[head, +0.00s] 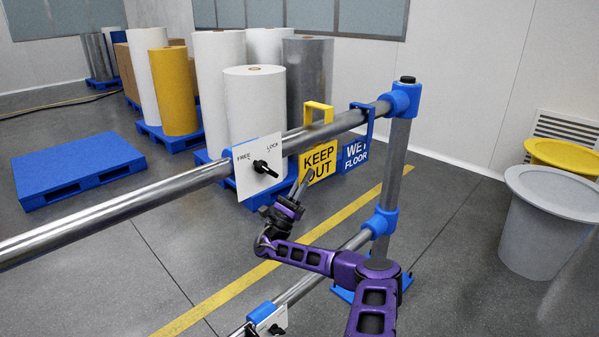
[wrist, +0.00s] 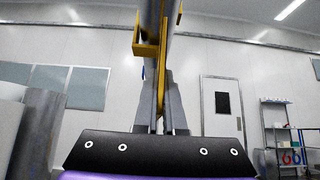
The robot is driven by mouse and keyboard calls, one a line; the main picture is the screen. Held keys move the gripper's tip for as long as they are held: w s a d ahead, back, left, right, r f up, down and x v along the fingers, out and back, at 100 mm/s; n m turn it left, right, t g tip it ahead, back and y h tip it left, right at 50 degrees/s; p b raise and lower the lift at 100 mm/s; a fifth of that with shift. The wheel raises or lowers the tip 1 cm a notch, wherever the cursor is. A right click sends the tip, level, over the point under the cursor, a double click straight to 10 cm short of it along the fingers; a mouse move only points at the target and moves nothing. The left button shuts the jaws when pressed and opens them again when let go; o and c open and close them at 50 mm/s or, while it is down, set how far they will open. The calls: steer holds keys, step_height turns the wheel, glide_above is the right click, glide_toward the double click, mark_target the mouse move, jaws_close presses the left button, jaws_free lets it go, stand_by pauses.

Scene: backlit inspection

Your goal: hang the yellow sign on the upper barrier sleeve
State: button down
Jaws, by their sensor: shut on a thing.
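The yellow sign (head: 319,165), reading KEEP OUT, is at the upper barrier sleeve (head: 300,139), a shiny metal tube. Its panel shows below the tube and its yellow hook (head: 318,105) shows above it; whether the hook bears on the tube I cannot tell. My gripper (head: 307,180) is shut on the sign's lower left part. In the wrist view my gripper's fingers (wrist: 160,112) pinch the sign, seen edge-on, with its yellow hook (wrist: 147,50) above, close against the tube (wrist: 152,12).
A blue WET FLOOR sign (head: 355,154) hangs just right of the yellow one. A white FREE/LOCK plate (head: 247,180) with a black knob is at its left. The blue corner joint (head: 403,99) and post stand at right. A lower rail (head: 318,273) runs below.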

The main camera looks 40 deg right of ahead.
steer(key=shift+w+f+b, duration=0.1)
steer(key=shift+f+b, duration=0.5)
steer(key=shift+f, duration=1.25)
steer(key=c, duration=0.9)
jaws_free()
steer(key=shift+a+f, duration=0.1)
steer(key=v, duration=0.7)
steer(key=shift+a+f, duration=0.1)
steer(key=shift+f, duration=0.05)
